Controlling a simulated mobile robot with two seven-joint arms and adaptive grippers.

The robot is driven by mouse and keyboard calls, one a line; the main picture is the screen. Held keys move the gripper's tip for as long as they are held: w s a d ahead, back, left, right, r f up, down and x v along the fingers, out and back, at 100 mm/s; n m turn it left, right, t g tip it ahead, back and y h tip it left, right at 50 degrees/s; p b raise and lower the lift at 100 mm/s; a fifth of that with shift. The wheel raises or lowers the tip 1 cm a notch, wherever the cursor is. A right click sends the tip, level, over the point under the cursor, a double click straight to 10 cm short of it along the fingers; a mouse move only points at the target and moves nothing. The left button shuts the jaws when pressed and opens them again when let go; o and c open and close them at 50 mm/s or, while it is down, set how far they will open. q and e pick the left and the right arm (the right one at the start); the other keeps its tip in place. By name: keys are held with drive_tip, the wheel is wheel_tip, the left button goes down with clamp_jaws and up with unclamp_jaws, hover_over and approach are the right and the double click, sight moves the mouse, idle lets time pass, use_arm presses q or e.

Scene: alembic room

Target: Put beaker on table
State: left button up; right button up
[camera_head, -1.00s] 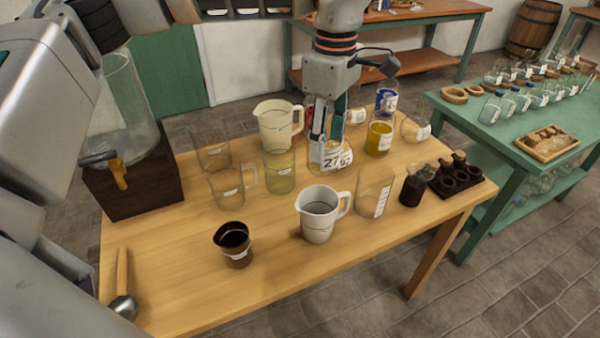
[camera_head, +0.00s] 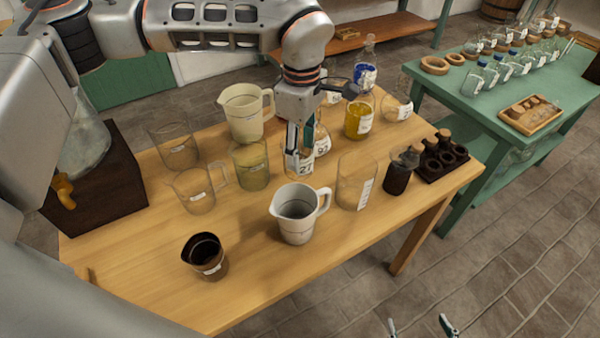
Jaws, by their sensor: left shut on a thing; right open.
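My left gripper (camera_head: 300,148) comes down from above over the middle of the wooden table (camera_head: 250,290). It is shut on a clear glass beaker (camera_head: 299,168) with a white numbered label. The fingers hide part of this beaker. I cannot tell whether its base touches the tabletop. My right gripper (camera_head: 419,328) shows only its two fingertips at the bottom edge, spread apart and empty, over the floor.
Close around the held beaker stand a numbered glass (camera_head: 322,146), a yellowish beaker (camera_head: 252,170), a white jug (camera_head: 297,222) and a clear beaker (camera_head: 352,190). A dark cup (camera_head: 205,260) stands near the front. The table's front strip is clear. A green table (camera_head: 465,105) stands right.

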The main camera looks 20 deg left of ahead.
sight(301, 174)
use_arm(q)
drive_tip(key=shift+f, duration=4.2)
drive_tip(key=shift+f, duration=0.2)
drive_tip(key=o, duration=1.1)
drive_tip(key=shift+r, duration=0.1)
